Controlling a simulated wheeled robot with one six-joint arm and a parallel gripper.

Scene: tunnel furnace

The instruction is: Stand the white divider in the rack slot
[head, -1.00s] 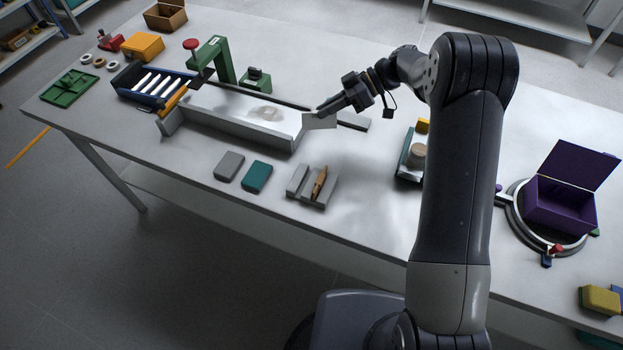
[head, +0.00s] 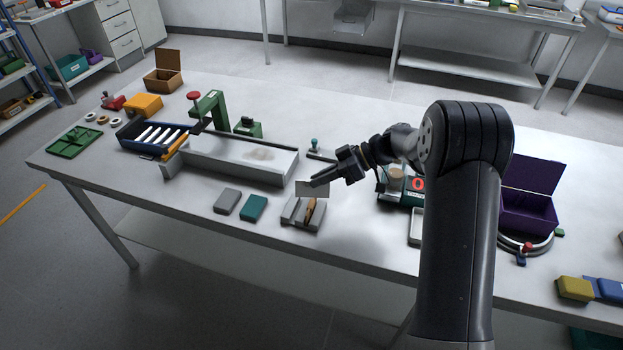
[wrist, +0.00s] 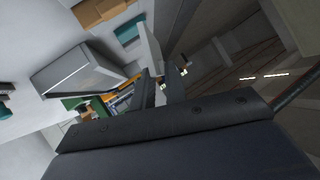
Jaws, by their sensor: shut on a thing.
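The white divider (head: 312,188) is a thin, flat pale-grey plate. My gripper (head: 318,181) is shut on its edge and holds it up over the far side of a small grey rack (head: 291,210). In the picture the divider's lower edge lies close to the rack's top; I cannot tell whether they touch. The rack has upright grey walls, and a brown piece (head: 310,210) sits at its right part. In the wrist view the gripper's fingers (wrist: 164,84) meet a pale plate, the divider (wrist: 150,45), seen nearly edge-on. The slot itself is hard to make out.
A long grey trough (head: 240,172) lies behind and left of the rack. A grey block (head: 227,201) and a teal block (head: 253,208) lie left of it. A teal device with a red display (head: 418,184) and a purple box (head: 528,212) stand right.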

